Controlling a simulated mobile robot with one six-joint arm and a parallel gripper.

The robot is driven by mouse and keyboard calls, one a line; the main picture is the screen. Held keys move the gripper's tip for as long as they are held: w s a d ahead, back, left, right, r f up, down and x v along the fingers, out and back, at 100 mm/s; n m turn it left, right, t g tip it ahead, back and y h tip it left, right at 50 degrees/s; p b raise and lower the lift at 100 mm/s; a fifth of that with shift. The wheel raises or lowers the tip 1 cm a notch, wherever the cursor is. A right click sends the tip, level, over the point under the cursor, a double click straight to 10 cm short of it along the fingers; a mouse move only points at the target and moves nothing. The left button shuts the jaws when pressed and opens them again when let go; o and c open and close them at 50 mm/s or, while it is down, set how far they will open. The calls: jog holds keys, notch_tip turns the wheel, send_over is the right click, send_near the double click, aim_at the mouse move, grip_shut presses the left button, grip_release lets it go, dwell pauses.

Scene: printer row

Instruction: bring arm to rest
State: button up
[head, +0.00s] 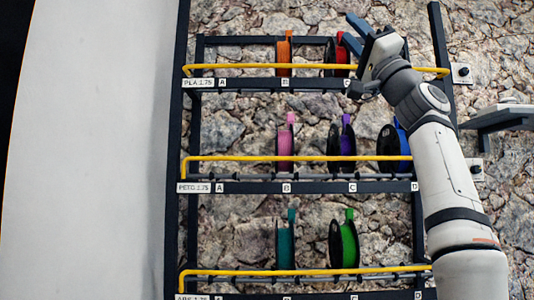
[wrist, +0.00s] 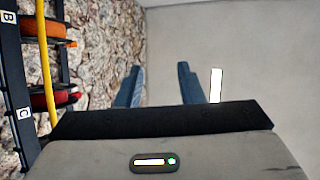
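My gripper (head: 354,34) is at the top of the rack in the head view, at the end of my raised arm. It is in front of the top shelf, close to the red spool (head: 338,56). In the wrist view its two blue fingers (wrist: 160,86) stand apart with nothing between them. Beyond the fingers are the stone wall and a plain grey surface. My arm covers the right part of the rack.
The dark rack (head: 232,187) has yellow rails (head: 240,158) across each shelf. Spools include orange (head: 285,53), pink (head: 286,140), purple (head: 347,140), blue (head: 389,140), teal (head: 286,243) and green (head: 349,243). A grey bracket (head: 500,117) juts out at right. A pale panel (head: 90,150) fills the left.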

jog(key=w+a+f+m+t+h+p, duration=0.1)
jog(key=w+f+m+h+p, duration=0.15)
jog(key=w+m+h, duration=0.4)
jog(key=w+a+f+m+t+h+p, duration=0.15)
jog(key=w+f+h, duration=0.25)
jog(key=w, duration=0.5)
jog(key=s+a+f+n+g+h+p, duration=0.1)
jog(key=s+a+f+n+g+p, duration=0.15)
jog(key=s+a+f+p, duration=0.2)
notch_tip(320, 180, down, 15)
jog(key=a+m+g+h+p, duration=0.1)
jog(key=g+h+p, duration=0.2)
jog(key=g+h, duration=0.1)
jog(key=s+d+f+g+h+p, duration=0.1)
jog(key=s+f+g+h+p, duration=0.2)
jog(key=s+f, duration=0.6)
jog(key=s+d+f+n+g+h+p, duration=0.1)
jog(key=s+d+f+g+h+p, duration=0.1)
jog(key=s+f, duration=0.8)
jog(key=s+d+f+n+g+h+p, duration=0.1)
jog(key=s+d+f+g+h+p, duration=0.1)
jog(key=s+f+g, duration=0.4)
jog(key=s+f+h+p, duration=0.1)
jog(key=s+f, duration=0.3)
jog(key=f, duration=0.4)
jog(key=shift+d+h+p, duration=0.25)
jog(key=shift+h+p, duration=0.1)
jog(key=shift+p, duration=0.35)
